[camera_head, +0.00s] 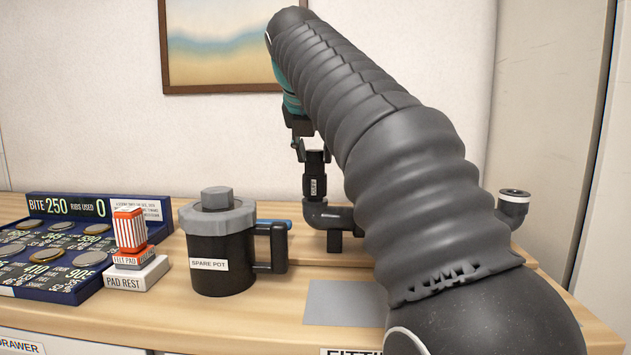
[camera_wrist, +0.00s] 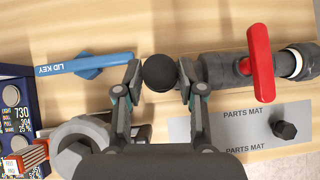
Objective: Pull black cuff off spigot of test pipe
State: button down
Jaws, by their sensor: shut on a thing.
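The black cuff (camera_wrist: 160,72) shows from above in the wrist view as a dark round shape between my fingertips. My gripper (camera_wrist: 160,78) is shut on it, one finger on each side. In the head view my gripper (camera_head: 300,150) is partly hidden by my arm. There the black upright piece (camera_head: 316,160) stands in line above the bend of the dark test pipe (camera_head: 328,215), with a small label on its lower part. The spigot itself is hidden, and I cannot tell how far the cuff covers it. The pipe (camera_wrist: 222,70) also runs right in the wrist view.
A red valve handle (camera_wrist: 260,62) crosses the pipe. A blue lid key (camera_wrist: 85,64) lies left of my gripper. The spare pot (camera_head: 222,255), pad rest (camera_head: 136,273) and coin tray (camera_head: 60,285) stand left. A grey parts mat (camera_wrist: 240,122) carries a black knob (camera_wrist: 284,130).

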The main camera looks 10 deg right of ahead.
jog(key=shift+r, duration=0.3)
jog(key=shift+w+r, duration=0.1)
jog(key=shift+r, duration=2.55)
